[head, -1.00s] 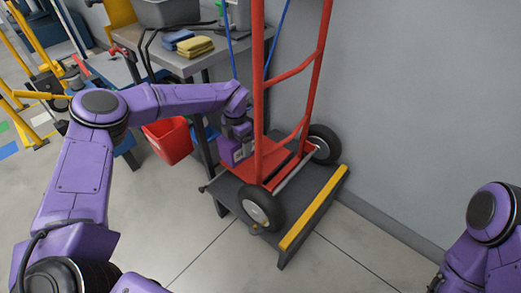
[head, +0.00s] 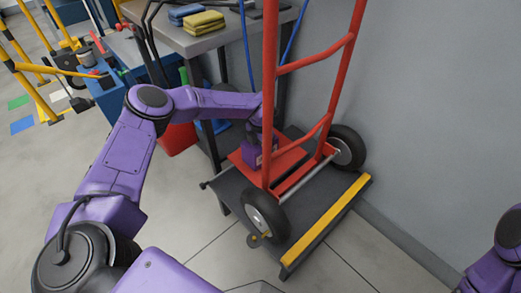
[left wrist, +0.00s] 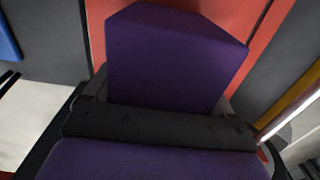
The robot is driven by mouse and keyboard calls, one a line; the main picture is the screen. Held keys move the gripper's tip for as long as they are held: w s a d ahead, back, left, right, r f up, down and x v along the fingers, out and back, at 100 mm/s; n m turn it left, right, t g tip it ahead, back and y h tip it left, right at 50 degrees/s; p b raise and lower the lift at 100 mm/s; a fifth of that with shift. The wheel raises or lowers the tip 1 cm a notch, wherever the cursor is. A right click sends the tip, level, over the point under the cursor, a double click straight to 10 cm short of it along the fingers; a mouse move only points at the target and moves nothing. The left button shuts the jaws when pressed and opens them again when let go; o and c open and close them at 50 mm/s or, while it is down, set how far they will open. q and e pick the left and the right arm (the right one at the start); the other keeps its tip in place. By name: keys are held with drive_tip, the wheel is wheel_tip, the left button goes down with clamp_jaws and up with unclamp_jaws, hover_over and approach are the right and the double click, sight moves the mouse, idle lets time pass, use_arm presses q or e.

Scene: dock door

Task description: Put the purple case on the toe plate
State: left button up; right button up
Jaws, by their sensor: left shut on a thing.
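The purple case (head: 251,155) is in my left gripper (head: 256,138), at the left part of the red toe plate (head: 286,163) of the hand truck. In the left wrist view the case (left wrist: 170,55) fills the middle, with the red plate (left wrist: 262,45) beyond it. I cannot tell whether the case touches the plate. The left gripper is shut on the case; its fingers are partly hidden. A red upright of the hand truck stands in front of part of the plate. My right gripper is out of view; only part of that arm shows at the right edge.
The red hand truck frame (head: 348,80) and its black wheels (head: 266,214) stand on a dark platform with a yellow edge (head: 328,218). A grey table (head: 215,40) with folded cloths is behind. A red bucket (head: 178,138) is left of the platform. A grey wall is at right.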

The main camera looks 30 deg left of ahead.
use_arm(q)
drive_tip(key=shift+w, duration=0.1)
drive_tip(key=shift+f, duration=0.2)
drive_tip(key=o, duration=1.5)
drive_tip(key=shift+r, duration=0.3)
wheel_tip(320, 180, up, 12)
drive_tip(key=p, duration=0.3)
drive_tip(key=shift+f, duration=0.1)
